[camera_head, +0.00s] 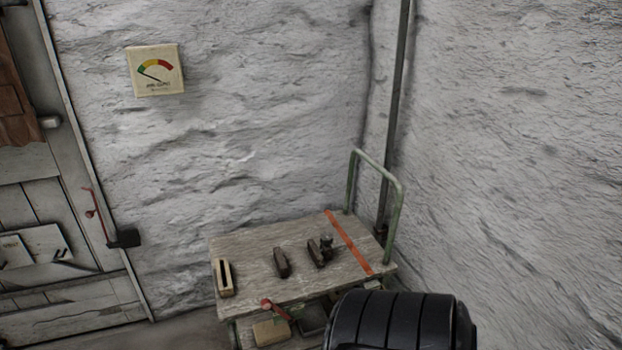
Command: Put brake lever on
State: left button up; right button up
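A small lever with a red end (270,306) shows at the front edge of a wooden-topped cart (250,245); it looks like the brake lever, and its exact position is too small to tell. A green push handle (396,215) stands at the cart's right end. A thin red lever (96,212) with a dark block beside it is mounted by the door on the left. Neither of my grippers shows in this view. A black ribbed part, probably mine, hides the cart's lower right front.
Several small blocks, including a pale slotted one (223,278) and a dark one (282,263), sit on the cart top, left of an orange stripe (348,242). A gauge (155,71) hangs on the rough white wall. A vertical pipe (394,110) stands behind the cart.

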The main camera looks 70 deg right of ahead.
aim_at(266, 303)
jog(key=z, duration=1.85)
